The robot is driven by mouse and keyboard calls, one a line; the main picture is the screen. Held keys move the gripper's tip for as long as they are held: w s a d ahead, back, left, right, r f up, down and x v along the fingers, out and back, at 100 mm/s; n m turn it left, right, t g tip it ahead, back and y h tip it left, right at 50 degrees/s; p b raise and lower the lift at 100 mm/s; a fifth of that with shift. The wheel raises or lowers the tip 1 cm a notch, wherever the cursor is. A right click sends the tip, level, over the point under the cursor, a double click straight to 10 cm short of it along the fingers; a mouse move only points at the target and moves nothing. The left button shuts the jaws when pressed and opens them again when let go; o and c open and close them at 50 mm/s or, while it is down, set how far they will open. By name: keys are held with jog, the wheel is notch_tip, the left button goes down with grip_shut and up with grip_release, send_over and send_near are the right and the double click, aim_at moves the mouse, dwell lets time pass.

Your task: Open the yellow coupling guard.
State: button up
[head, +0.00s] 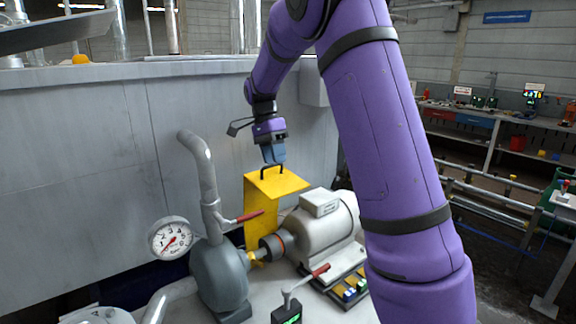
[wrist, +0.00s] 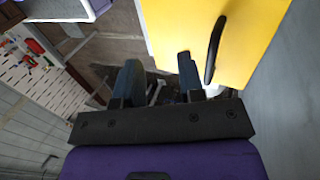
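The yellow coupling guard (head: 262,212) stands up behind the shaft coupling (head: 271,246), with its bent plate raised well above it. The orange and yellow coupling shows uncovered between pump and motor. The guard's black handle (head: 264,172) is on the raised plate. My gripper (head: 274,162) is just above the handle in the head view. In the wrist view my gripper (wrist: 158,75) has its two blue fingers apart with nothing between them. There the handle (wrist: 215,50) is to the right of the right finger, outside the gap, and the yellow plate (wrist: 255,30) lies beyond.
A grey pump (head: 220,275) with a pressure gauge (head: 171,238) stands left of the coupling, and a cream motor (head: 315,228) right. A red-handled valve lever (head: 245,217) is close to the guard. A grey tank wall (head: 80,170) is behind.

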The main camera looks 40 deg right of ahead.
jog(key=s+a, duration=0.2)
jog(key=s, duration=0.7)
jog(key=shift+s+r, duration=0.35)
jog(key=shift+r, duration=0.1)
jog(key=s+a+r+n+t, duration=0.2)
jog(key=s+n+t, duration=0.1)
jog(key=s+n, duration=0.2)
jog(key=s+a+r+n+t, duration=0.2)
jog(key=s+n, duration=0.4)
jog(key=s, duration=0.3)
jog(key=s+a+r+n+t, duration=0.2)
jog(key=s+a+n+t, duration=0.2)
jog(key=s+n, duration=0.2)
jog(key=shift+s+a+t, duration=0.2)
jog(key=shift+s+t, duration=0.1)
jog(key=shift+s, duration=0.65)
jog(key=shift+c, duration=0.2)
dwell(0.4)
